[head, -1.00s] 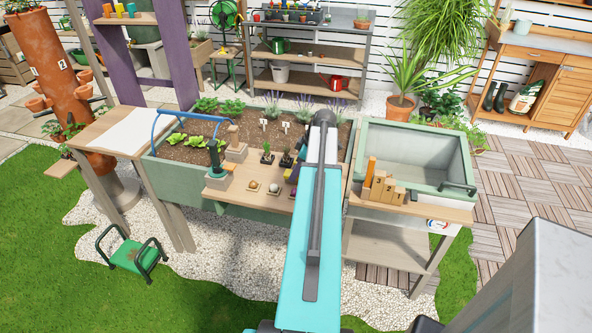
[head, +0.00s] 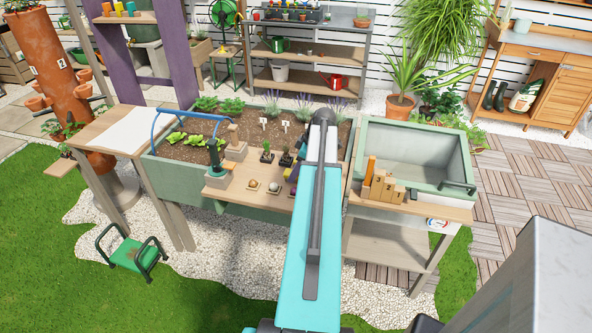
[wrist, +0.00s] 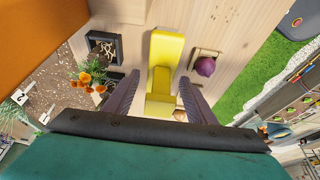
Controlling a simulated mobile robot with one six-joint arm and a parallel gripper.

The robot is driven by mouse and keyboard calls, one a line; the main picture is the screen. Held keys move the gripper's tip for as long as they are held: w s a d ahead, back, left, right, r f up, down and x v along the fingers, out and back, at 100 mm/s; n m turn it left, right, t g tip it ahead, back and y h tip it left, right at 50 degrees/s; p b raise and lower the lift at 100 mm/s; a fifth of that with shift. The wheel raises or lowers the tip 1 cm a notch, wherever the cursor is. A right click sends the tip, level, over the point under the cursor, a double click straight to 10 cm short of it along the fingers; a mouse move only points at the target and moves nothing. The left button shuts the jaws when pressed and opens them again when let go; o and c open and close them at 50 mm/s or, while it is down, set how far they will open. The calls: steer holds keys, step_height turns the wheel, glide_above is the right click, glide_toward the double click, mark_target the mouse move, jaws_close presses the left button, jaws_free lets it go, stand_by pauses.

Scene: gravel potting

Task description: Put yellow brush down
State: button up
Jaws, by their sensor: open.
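The yellow brush (wrist: 163,70) shows in the wrist view. It lies between and just beyond the fingers of my gripper (wrist: 158,95), over the pale wooden board (wrist: 225,20). The fingers stand apart on either side of its near part, with a visible gap at each side. I cannot tell exactly whether the brush rests fully on the board.
A purple bulb (wrist: 205,66) sits on a small block right of the brush. A black seedling tray (wrist: 104,46) and orange flowers (wrist: 92,80) are at left. In the head view, a grey basin (head: 415,150) and wooden blocks (head: 383,187) stand right of my arm.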

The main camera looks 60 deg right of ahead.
steer(key=b+v, duration=0.2)
steer(key=v, duration=1)
stand_by(0.9)
